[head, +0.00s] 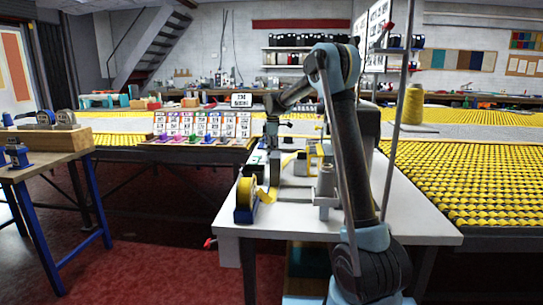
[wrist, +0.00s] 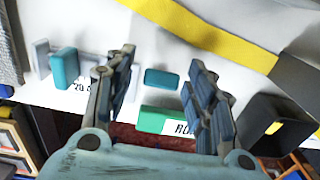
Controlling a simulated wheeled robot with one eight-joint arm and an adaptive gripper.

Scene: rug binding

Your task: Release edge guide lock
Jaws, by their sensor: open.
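In the wrist view my gripper (wrist: 162,58) is open, with its fingers spread above the white table. A teal block (wrist: 161,79) shows between the fingers, apart from both. A second teal block (wrist: 65,68) stands beside a grey piece to the left, next to a partly hidden label. A green block (wrist: 153,120) with a white label lies nearer, partly covered by the right finger. I cannot tell which part is the edge guide lock. In the head view my gripper (head: 273,142) points down over the far left of the white table (head: 290,222); its fingertips are unclear.
In the head view a yellow tape roll (head: 246,193) and a grey metal fixture (head: 325,186) stand near the front. A yellow rug (head: 455,185) lies to the right.

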